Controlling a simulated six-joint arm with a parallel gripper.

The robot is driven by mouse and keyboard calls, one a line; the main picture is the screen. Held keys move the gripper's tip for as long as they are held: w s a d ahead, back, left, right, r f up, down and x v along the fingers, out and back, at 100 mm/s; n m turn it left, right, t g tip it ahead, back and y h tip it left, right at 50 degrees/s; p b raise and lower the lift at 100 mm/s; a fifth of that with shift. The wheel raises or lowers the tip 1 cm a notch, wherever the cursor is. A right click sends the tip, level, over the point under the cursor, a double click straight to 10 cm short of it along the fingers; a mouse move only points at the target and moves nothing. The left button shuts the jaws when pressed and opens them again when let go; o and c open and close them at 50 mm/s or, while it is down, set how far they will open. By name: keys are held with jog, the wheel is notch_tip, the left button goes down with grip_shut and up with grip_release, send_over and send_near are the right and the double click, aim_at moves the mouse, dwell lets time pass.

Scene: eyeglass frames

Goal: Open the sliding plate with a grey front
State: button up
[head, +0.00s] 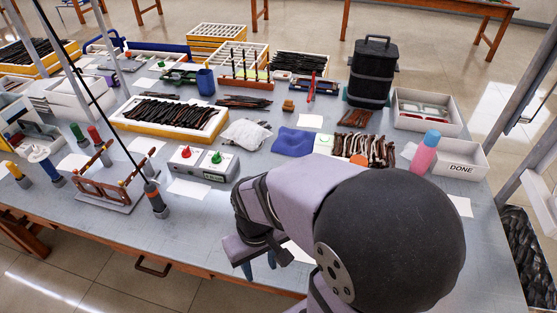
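My gripper (260,265) hangs at the front edge of the table, low in the middle of the head view. Its two bluish fingertips show apart, with nothing visible between them; my forearm hides part of it. I cannot pick out for sure a sliding plate with a grey front.
The grey table (150,222) is crowded: a yellow tray of dark frames (172,116), a blue cloth-like piece (293,142), a black canister (372,72), a pink bottle (423,154), a white DONE box (461,160). A wooden rack (106,187) and screwdriver-like tool (156,199) stand front left.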

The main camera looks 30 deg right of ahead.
jog(key=s+d+f+m+g+y+p, duration=0.1)
jog(key=d+f+m, duration=0.3)
jog(key=d, duration=0.6)
jog(key=d+f+m+p, duration=0.1)
jog(key=d+m, duration=0.5)
jog(key=d, duration=0.3)
jog(key=w+d+m, duration=0.1)
jog(key=w+d+r+m, duration=0.1)
jog(key=w+d+m, duration=0.1)
jog(key=w+d+r+m+t+h, duration=0.1)
jog(key=w, duration=0.1)
jog(key=shift+w+d+m+b, duration=0.1)
jog(key=shift+d+m+b, duration=0.2)
jog(key=shift+d, duration=0.1)
jog(key=m, duration=0.3)
jog(key=shift+f, duration=0.1)
jog(key=shift+f+p, duration=0.6)
jog(key=shift+f, duration=3.05)
grip_shut()
